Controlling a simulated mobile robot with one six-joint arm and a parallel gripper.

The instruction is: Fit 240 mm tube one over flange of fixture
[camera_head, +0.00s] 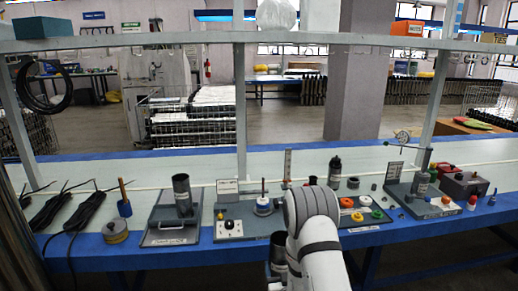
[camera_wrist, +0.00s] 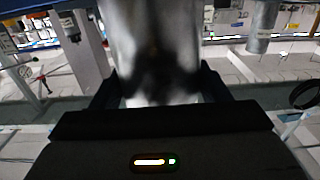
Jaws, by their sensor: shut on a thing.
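In the wrist view my gripper (camera_wrist: 158,92) has its black jaws shut on a wide, smooth grey tube (camera_wrist: 155,45). The tube runs out of the top of that view, so its far end is hidden. In the head view my white arm covers the gripper; a dark cylindrical part shows just left of it, and I cannot tell whether it is the held tube. A dark upright tube (camera_head: 182,190) stands on a grey plate with a handle (camera_head: 160,232). A grey panel (camera_head: 231,229) carries a white round part with an upright rod (camera_head: 263,204). I cannot tell which one is the flange fixture.
A black bottle (camera_head: 335,172), a tray of coloured rings (camera_head: 360,228) and another fixture (camera_head: 428,206) stand right of my arm. A shelf beam (camera_head: 240,42) and posts span above the bench.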

